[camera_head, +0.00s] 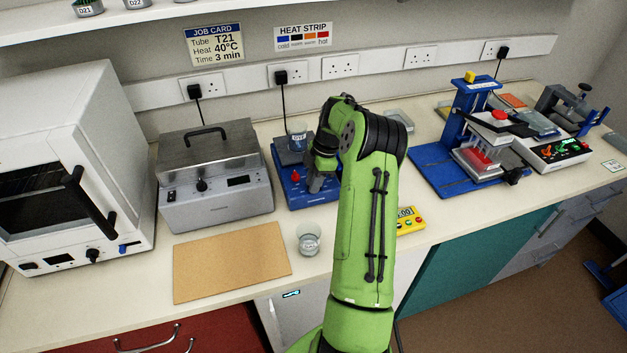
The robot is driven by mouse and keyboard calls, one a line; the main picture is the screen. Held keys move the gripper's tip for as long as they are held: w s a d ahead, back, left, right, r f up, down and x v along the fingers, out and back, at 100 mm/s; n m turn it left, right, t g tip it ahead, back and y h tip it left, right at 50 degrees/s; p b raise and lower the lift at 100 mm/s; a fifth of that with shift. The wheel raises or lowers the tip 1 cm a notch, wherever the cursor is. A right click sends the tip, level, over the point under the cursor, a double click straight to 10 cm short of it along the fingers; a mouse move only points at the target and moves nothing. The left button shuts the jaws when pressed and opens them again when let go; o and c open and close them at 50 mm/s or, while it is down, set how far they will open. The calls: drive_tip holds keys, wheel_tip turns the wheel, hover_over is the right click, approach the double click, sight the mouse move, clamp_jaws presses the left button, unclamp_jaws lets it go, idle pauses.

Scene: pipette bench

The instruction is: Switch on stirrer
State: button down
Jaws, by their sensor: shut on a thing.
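The stirrer (285,190) is a blue box on the bench with a red knob (296,177) on its sloping front. A beaker of blue liquid marked DYE (298,141) stands on top of it. My gripper (314,186) points down at the right part of the stirrer's front panel, to the right of the red knob. The fingers look closed there on a small control, which they hide. My wrist and green arm cover the stirrer's right side.
A grey lidded bath (213,180) stands left of the stirrer. In front are a tan board (232,262) and a glass beaker (309,240). A yellow timer (410,219) sits right of my arm. A blue press stand (433,171) is farther right.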

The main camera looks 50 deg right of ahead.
drive_tip(key=c, duration=1)
unclamp_jaws()
drive_tip(key=p+v, duration=0.2)
drive_tip(key=v, duration=1.3)
drive_tip(key=shift+r, duration=0.4)
